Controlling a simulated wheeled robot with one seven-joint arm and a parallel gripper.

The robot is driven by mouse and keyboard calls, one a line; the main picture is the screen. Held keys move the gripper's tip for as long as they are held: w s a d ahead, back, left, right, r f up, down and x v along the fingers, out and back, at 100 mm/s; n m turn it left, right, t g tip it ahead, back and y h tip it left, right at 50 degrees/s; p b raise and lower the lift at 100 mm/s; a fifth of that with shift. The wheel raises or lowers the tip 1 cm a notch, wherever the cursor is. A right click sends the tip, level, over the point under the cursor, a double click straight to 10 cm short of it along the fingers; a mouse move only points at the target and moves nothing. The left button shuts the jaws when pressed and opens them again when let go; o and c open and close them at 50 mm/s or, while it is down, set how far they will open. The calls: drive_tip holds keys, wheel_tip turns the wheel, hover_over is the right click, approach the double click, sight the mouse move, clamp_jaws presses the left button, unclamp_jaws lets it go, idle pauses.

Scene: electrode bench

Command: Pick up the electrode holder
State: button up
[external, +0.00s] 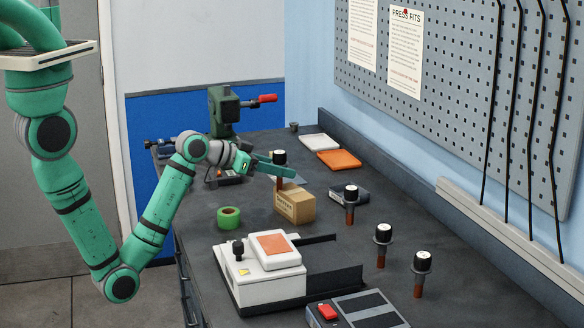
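I take these for the electrode holders, but cannot tell which one the task means. One electrode holder (279,157) is at my gripper (280,169), behind the cardboard box; the green fingers cross in front of its middle and its lower stem is partly hidden. Other holders stand apart to the right: one (351,193), one (382,236) and one (422,264). My gripper points right, roughly level. Whether its fingers are spread or touch the holder is too small to tell.
A cardboard box (295,207) stands just below my gripper. Green tape (229,217), a white device (265,287) and a red-switched unit (327,313) are nearer. A red-handled press (223,113), white tray (318,141) and orange tray (339,159) are at the back.

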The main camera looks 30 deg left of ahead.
sight(279, 152)
drive_tip(key=c, duration=0.3)
wheel_tip(279, 152, up, 9)
drive_tip(key=shift+f, duration=0.1)
drive_tip(key=shift+d+r, duration=0.15)
drive_tip(key=shift+r, duration=0.2)
drive_tip(key=shift+d+f, duration=0.65)
drive_tip(key=shift+f, duration=0.9)
drive_tip(key=shift+d+f, duration=0.65)
drive_tip(key=shift+f, duration=0.85)
drive_tip(key=shift+d+f, duration=0.65)
drive_tip(key=shift+f, duration=0.9)
drive_tip(key=shift+f, duration=0.1)
drive_tip(key=o, duration=1.3)
